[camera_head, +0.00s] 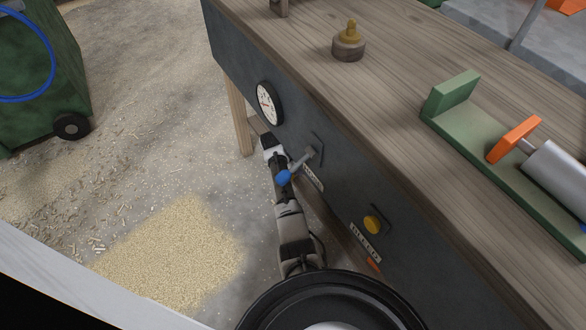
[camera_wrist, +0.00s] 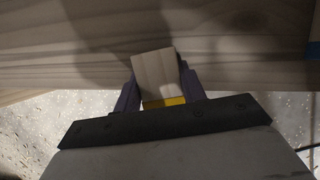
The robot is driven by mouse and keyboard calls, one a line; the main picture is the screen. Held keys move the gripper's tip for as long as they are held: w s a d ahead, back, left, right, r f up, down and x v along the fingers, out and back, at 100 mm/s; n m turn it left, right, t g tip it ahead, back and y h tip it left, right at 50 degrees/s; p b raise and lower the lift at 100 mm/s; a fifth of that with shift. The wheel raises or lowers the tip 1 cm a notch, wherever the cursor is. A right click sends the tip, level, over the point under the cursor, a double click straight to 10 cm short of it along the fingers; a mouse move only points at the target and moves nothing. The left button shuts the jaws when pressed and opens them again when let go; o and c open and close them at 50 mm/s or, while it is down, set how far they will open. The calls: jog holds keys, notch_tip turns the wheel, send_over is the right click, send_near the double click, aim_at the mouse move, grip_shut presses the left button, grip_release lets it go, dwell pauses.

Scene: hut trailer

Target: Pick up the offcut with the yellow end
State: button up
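The offcut (camera_wrist: 155,76) is a short pale wood block in the wrist view. Its yellow end (camera_wrist: 164,102) faces down the picture, toward my gripper's dark body. The block looks slightly turned against my gripper (camera_wrist: 158,88). One dark purple finger stands on each side of it, very close to its sides. I cannot tell whether the fingers press on it. In the head view my arm reaches down beside the bench front, and the fingers and offcut cannot be made out there.
A wooden plank (camera_wrist: 60,45) lies behind the offcut, with the speckled floor (camera_wrist: 40,115) below. The bench (camera_head: 390,130) has a gauge (camera_head: 267,103), a blue-tipped lever (camera_head: 284,177) and a yellow button (camera_head: 373,224) on its front, close to my arm. A green cart (camera_head: 45,75) stands left.

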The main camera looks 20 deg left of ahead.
jog(key=shift+c, duration=1.3)
jog(key=shift+r, duration=0.1)
